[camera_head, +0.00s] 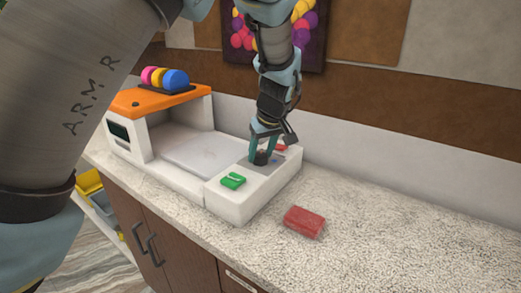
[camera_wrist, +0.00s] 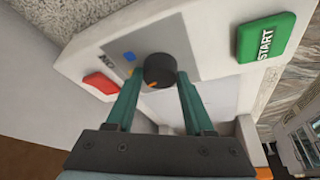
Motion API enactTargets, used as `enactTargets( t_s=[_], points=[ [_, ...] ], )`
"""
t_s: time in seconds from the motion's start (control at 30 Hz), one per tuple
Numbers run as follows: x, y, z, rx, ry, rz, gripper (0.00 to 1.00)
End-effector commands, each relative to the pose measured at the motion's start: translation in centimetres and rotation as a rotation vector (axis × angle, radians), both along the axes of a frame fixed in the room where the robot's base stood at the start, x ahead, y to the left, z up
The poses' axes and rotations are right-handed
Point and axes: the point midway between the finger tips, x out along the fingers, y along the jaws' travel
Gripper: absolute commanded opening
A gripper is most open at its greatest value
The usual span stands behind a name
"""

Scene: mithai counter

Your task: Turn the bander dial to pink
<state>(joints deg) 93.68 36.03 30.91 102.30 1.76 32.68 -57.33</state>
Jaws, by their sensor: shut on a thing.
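The bander is a white machine (camera_head: 238,203) with an orange top (camera_head: 135,103) on the counter. Its black dial (camera_wrist: 160,69) sits on a grey panel (camera_wrist: 187,45) and has an orange mark on its lower edge in the wrist view. A blue mark (camera_wrist: 129,56) lies on the panel left of the dial, with a bit of yellow beside the left finger. No pink mark shows on the panel. My gripper (camera_wrist: 155,80) is shut on the dial, one finger on each side. In the head view my gripper (camera_head: 262,153) reaches down to the panel and mostly covers the dial.
A green START button (camera_head: 233,181) and a red button (camera_wrist: 101,84) flank the dial. Pink, yellow and blue rolls (camera_head: 174,79) sit on the orange top. A red box (camera_head: 304,222) lies right of the machine; the counter (camera_head: 400,240) beyond is clear. A wall stands close behind.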

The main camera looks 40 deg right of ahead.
Motion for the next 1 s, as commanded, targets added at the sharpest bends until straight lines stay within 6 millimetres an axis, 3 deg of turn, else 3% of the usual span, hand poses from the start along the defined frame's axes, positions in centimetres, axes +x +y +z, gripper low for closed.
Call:
enactTargets(
  t_s=[0.5,1.0],
  points=[
    [-0.05,-0.3,0.03,0.001,0.0,0.398,0.0],
    [-0.04,-0.29,-0.1,0.001,0.002,0.516,0.0]
  ],
)
